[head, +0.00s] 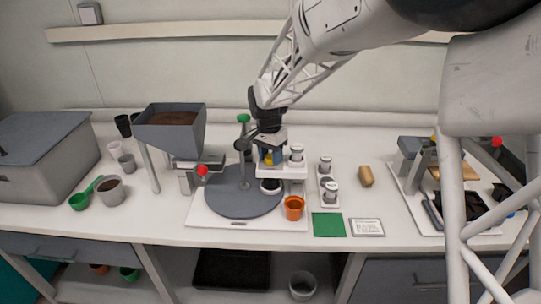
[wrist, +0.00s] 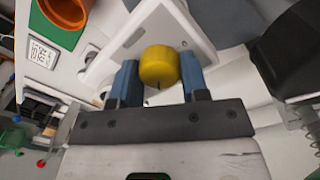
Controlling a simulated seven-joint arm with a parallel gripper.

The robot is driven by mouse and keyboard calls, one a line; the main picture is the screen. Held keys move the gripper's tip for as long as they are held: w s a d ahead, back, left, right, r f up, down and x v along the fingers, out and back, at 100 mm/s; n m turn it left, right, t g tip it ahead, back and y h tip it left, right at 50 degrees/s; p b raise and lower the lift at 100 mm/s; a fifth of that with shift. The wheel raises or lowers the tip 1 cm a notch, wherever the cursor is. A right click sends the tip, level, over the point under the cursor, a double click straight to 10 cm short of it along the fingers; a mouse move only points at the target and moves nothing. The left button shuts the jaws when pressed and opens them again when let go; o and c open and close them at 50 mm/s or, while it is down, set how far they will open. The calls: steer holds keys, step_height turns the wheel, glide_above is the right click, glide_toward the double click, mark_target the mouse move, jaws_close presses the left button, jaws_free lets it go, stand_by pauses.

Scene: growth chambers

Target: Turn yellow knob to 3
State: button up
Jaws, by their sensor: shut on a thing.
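The yellow knob (wrist: 158,66) sits between the two blue fingers of my gripper (wrist: 160,82) in the wrist view. It has a small dark mark on the side facing the camera. The fingers are shut on it from both sides.
White-capped jars (head: 326,165) stand to the right of the stand. A soil hopper (head: 170,128) is at the left. A green mat (head: 328,225) and a printed card (head: 367,227) lie in front.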

mark_target(269, 156)
steer(key=o, duration=0.9)
steer(key=shift+w+a+r, duration=0.1)
steer(key=shift+r, duration=1.85)
steer(key=shift+a+r, duration=0.1)
steer(key=shift+r, duration=1.85)
